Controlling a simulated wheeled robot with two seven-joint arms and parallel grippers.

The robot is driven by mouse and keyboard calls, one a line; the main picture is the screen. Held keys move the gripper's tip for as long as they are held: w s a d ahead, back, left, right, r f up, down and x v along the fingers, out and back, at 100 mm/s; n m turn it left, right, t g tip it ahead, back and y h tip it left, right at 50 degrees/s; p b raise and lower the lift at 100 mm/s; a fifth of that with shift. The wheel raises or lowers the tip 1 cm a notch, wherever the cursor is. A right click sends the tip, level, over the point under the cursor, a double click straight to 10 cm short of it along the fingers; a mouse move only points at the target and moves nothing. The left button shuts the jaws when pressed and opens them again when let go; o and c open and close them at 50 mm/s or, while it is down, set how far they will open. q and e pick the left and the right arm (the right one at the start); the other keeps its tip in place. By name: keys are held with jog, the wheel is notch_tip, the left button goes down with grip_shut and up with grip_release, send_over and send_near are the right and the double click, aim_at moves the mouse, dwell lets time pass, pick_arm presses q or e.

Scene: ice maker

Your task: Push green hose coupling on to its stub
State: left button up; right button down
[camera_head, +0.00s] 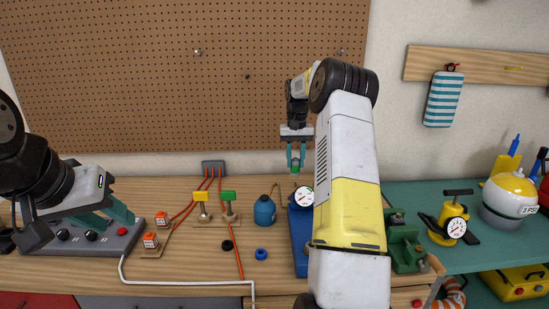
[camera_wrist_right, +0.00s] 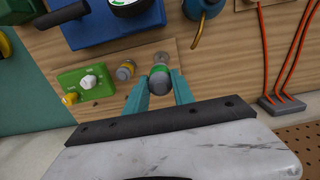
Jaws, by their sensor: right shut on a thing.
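My right gripper (camera_head: 296,160) is shut on the green hose coupling (camera_head: 295,168), above the back of the bench and behind the blue machine. In the right wrist view the gripper's teal fingers (camera_wrist_right: 160,84) stand on either side of the coupling (camera_wrist_right: 156,68), which has a green band and a grey rounded end. A short metal stub (camera_wrist_right: 125,71) stands beside it on a wooden plate; whether this is the coupling's own stub I cannot tell. Another metal end (camera_wrist_right: 161,57) shows just beyond the coupling; contact is unclear. My left gripper (camera_head: 106,213) is open and empty over a grey control box.
The blue machine with a gauge (camera_head: 301,196) stands in front of the right gripper, partly hidden by my right arm. A green panel with a knob (camera_wrist_right: 82,82) lies beside the stub.

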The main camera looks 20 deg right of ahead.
jog(key=shift+w+f, duration=0.35)
jog(key=shift+f, duration=3.4)
jog(key=shift+s+a+f, duration=0.1)
jog(key=shift+f, duration=1.3)
jog(key=c, duration=1)
grip_release()
notch_tip(320, 180, up, 8)
jog(key=shift+f, duration=0.1)
